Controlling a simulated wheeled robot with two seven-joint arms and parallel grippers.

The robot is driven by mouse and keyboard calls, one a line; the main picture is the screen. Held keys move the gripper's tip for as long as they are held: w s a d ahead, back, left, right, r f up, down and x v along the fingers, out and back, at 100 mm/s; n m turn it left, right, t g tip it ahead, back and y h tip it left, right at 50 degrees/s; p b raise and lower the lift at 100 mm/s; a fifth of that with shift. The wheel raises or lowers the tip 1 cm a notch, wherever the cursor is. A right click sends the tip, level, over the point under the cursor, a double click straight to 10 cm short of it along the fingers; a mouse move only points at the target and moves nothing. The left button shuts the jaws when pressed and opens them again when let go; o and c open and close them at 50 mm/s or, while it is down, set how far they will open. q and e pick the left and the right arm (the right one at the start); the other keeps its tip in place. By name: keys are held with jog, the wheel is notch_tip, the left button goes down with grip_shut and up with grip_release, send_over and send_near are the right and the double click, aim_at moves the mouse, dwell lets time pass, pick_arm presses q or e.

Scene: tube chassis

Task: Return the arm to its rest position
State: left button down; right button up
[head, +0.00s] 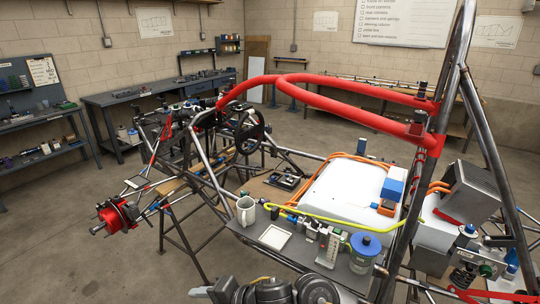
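Dark rounded parts, which look like links of one of my arms, show at the bottom edge of the head view, cut off by the frame. They lie low in front of the near edge of the grey shelf on the tube chassis. I cannot tell which arm they belong to. I cannot make out the fingers of either gripper, and no held object shows.
The tube chassis with its red-padded bar (335,97) fills the middle and right. A white box (343,196) lies behind.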

jog(key=s+d+f+m+t+h, duration=0.2)
jog(key=d+f+m+h, duration=0.2)
jog(key=d+m, duration=0.65)
jog(key=s+d+f+m+t+h, duration=0.1)
jog(key=d+f+m+t+h, duration=0.25)
jog(key=d+m, duration=0.7)
jog(key=s+d+f+m+g+h, duration=0.2)
jog(key=s+d+f+m+g, duration=0.15)
jog(key=s+d, duration=0.5)
jog(key=s+d+f+m+g+h, duration=0.2)
jog(key=s+d+f+m+h, duration=0.15)
jog(key=s+d, duration=0.55)
notch_tip(320, 180, down, 32)
jog(key=s+d+g+b, duration=0.1)
jog(key=s+b, duration=0.1)
jog(key=b, duration=0.4)
jog(key=s+d+f+g+b, duration=0.1)
jog(key=s+d+f+b, duration=0.2)
jog(key=s+f, duration=1.2)
notch_tip(320, 180, down, 4)
jog(key=shift+s+f+m+g+y+b, duration=0.1)
jog(key=shift+s+m+g+y+b, duration=0.15)
jog(key=shift+b, duration=0.25)
